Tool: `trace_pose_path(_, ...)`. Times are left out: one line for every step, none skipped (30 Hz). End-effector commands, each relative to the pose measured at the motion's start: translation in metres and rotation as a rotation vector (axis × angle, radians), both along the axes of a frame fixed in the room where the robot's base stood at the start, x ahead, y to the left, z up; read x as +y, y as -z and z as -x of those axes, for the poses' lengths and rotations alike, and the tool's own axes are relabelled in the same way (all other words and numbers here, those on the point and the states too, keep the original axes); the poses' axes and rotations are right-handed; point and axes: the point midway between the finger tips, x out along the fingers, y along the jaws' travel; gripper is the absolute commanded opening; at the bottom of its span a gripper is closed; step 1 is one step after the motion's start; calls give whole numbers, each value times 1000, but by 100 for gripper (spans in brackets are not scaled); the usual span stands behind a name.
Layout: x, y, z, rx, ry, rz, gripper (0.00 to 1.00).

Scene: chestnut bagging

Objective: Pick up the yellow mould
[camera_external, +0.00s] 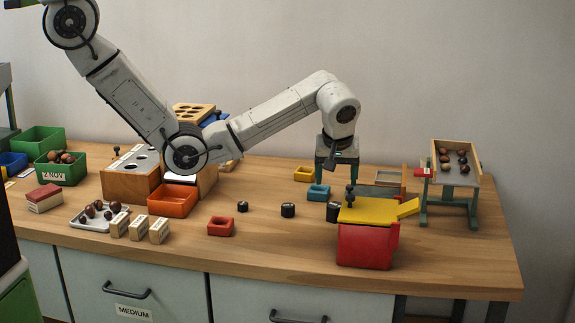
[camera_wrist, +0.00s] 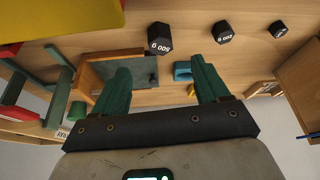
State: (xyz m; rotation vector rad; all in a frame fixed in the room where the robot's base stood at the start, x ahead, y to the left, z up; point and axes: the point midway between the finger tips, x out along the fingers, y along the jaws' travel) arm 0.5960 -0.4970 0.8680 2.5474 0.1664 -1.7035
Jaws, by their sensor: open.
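The yellow mould (camera_external: 304,174) is a small open block on the table, left of my gripper (camera_external: 337,178) and slightly farther back. In the wrist view, a sliver of yellow (camera_wrist: 191,90) shows by the right finger, mostly hidden; it looks like the mould. My gripper (camera_wrist: 160,64) is open and empty, with its green fingers apart and pointing down above the table. A blue mould (camera_external: 318,192) lies in front of the yellow one and also shows in the wrist view (camera_wrist: 182,71). A red mould (camera_external: 221,226) lies nearer the front.
Black weights (camera_external: 288,210) stand in a row in front. A red box (camera_external: 366,245) with a yellow top (camera_external: 372,212) is at front right. A wood-framed tray (camera_external: 402,176) and a green-legged stand (camera_external: 425,200) are to the right. An orange bin (camera_external: 172,201) sits left.

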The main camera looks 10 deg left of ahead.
Motion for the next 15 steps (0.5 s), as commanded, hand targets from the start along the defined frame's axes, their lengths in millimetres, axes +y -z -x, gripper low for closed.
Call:
trace_pose_path(0, 0, 0, 0, 0, 0, 74)
trace_pose_path(0, 0, 0, 0, 0, 0, 76)
trace_pose_path(0, 0, 0, 0, 0, 0, 80)
trace_pose_path(0, 0, 0, 0, 0, 0, 83)
trace_pose_path(0, 0, 0, 0, 0, 0, 86)
trace_pose_path(0, 0, 0, 0, 0, 0, 89)
trace_pose_path(0, 0, 0, 0, 0, 0, 89)
trace_pose_path(0, 0, 0, 0, 0, 0, 89)
trace_pose_path(0, 0, 0, 0, 0, 0, 89)
trace_pose_path(0, 0, 0, 0, 0, 0, 89)
trace_pose_path(0, 0, 0, 0, 0, 0, 89)
trace_pose_path(0, 0, 0, 0, -1, 0, 89)
trace_pose_path(0, 0, -2, 0, -6, 1, 89)
trace_pose_path(0, 1, -6, -2, -16, 4, 89)
trace_pose_path(1, 1, -14, -3, -42, 11, 89)
